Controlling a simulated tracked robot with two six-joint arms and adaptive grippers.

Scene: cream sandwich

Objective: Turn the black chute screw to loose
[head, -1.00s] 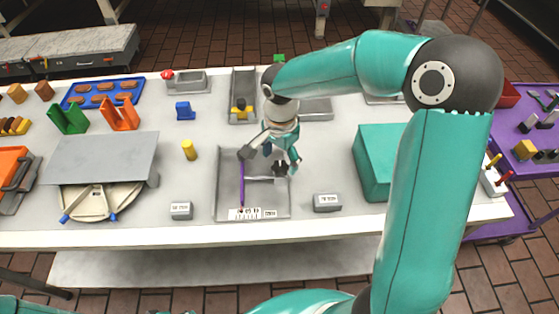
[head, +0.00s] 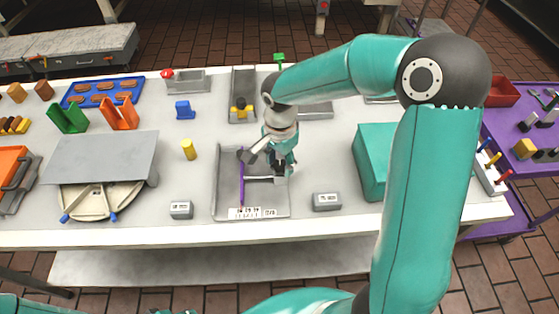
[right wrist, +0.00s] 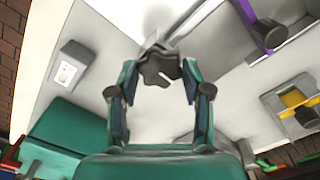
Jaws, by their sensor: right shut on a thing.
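The black chute screw is a dark lobed knob that shows in the right wrist view (right wrist: 158,70) at the end of a pale metal part. In the head view it lies at the right side of the grey chute tray (head: 225,200), largely covered by my gripper. My right gripper (head: 281,168) is over it from above, and its two fingers stand on either side of the knob in the right wrist view (right wrist: 158,84). It is shut on the knob. Only small teal bits of my left arm show at the bottom edge of the head view.
A purple strip (head: 242,188) runs along the tray, with another dark knob at its upper end. Small grey labelled blocks (head: 181,210) (head: 327,201) flank the tray. A yellow cylinder (head: 188,149) stands to the left, and a teal box (head: 372,165) to the right.

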